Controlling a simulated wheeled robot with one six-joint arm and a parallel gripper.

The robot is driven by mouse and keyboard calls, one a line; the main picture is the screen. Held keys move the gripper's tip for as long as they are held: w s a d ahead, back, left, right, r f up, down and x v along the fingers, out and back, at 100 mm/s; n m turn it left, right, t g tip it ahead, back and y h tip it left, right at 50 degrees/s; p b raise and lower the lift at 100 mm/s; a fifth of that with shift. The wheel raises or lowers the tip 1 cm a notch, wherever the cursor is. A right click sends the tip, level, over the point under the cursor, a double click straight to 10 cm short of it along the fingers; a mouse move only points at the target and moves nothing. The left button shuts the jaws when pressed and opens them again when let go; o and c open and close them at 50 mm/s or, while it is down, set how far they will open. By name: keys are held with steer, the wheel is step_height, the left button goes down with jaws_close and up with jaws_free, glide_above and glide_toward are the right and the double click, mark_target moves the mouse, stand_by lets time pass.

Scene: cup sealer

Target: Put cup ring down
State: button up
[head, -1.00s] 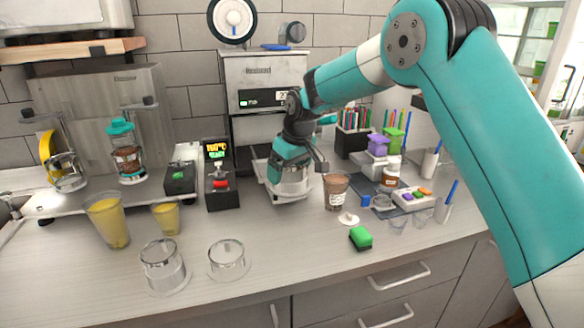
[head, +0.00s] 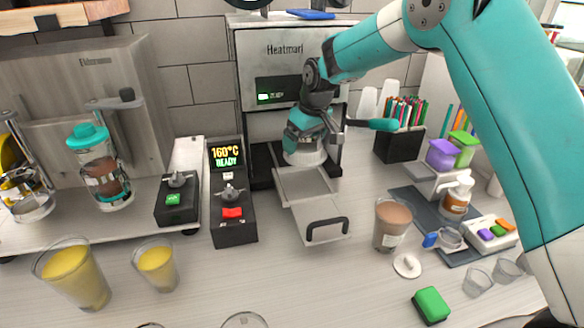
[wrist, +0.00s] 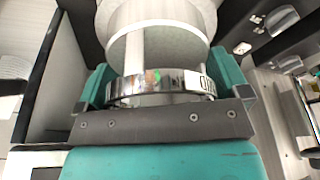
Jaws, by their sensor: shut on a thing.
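My gripper (head: 304,140) is at the inner end of the sealer's pulled-out tray (head: 312,208), in front of the machine's dark opening. It is shut on the cup ring (head: 304,157), a pale, shiny band just below the fingers. In the wrist view, the metallic ring (wrist: 160,86) with a dark-marked label sits between the teal fingers of my gripper (wrist: 160,88). A white round part (wrist: 160,35) lies directly beyond it. The sealer (head: 285,65) is grey with a small display. The ring's underside is hidden, so I cannot tell whether it touches the tray.
A control box (head: 232,205) reads 160°C READY left of the tray. A brown-filled cup (head: 391,224) and white round piece (head: 407,265) stand to the right. A green sponge (head: 431,305) lies in front. Yellow drinks (head: 74,278) stand at left. Counter in front of the tray is clear.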

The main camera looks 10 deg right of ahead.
steer(key=x, duration=0.1)
steer(key=p+x, duration=0.1)
steer(key=x, duration=0.2)
steer(key=shift+s+d+f+p, duration=0.15)
steer(key=shift+s+f+p, duration=0.15)
steer(key=shift+f, duration=0.2)
step_height(320, 180, down, 3)
steer(key=shift+f+p, duration=0.1)
steer(key=shift+p, duration=0.6)
steer(key=shift+f, duration=0.25)
steer(key=shift+f, duration=0.1)
